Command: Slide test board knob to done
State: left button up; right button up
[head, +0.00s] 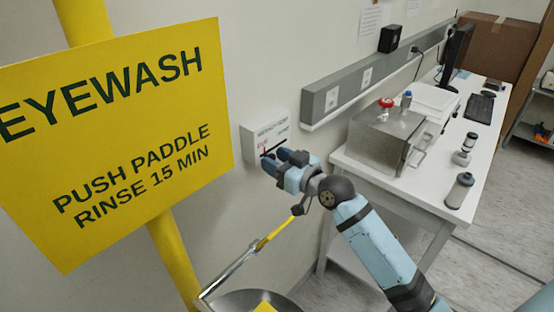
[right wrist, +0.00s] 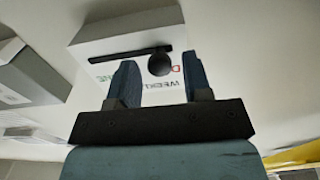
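The test board is a white wall box (head: 253,130) with small lettering and a black slot; it also shows in the right wrist view (right wrist: 125,28), seen upside down. Its round black knob (right wrist: 160,64) sits at one end of the dark slot (right wrist: 118,55), near red lettering; green lettering is near the other end. The exact words are unreadable. My right gripper (head: 277,161) is at the board's lower front. In the right wrist view its two blue fingers (right wrist: 160,82) are apart, one on each side of the knob, with gaps visible. My left gripper is not in view.
A yellow eyewash sign (head: 125,140) on a yellow pole fills the left, with a basin (head: 250,300) below. A white bench (head: 430,180) with a metal box (head: 385,137) and bottles stands right. A grey socket rail (head: 345,95) runs along the wall.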

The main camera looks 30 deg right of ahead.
aim_at(284, 140)
grip_shut()
jog(key=d, duration=0.2)
jog(key=w+d+b, duration=0.1)
jog(key=d, duration=0.1)
jog(key=w+d+b, duration=0.1)
jog(key=d, duration=0.2)
jog(key=shift+w, duration=0.2)
jog(key=shift+r, duration=0.1)
jog(key=shift+o, duration=0.7)
grip_release()
jog(key=shift+d, duration=0.1)
jog(key=shift+w+d, duration=0.1)
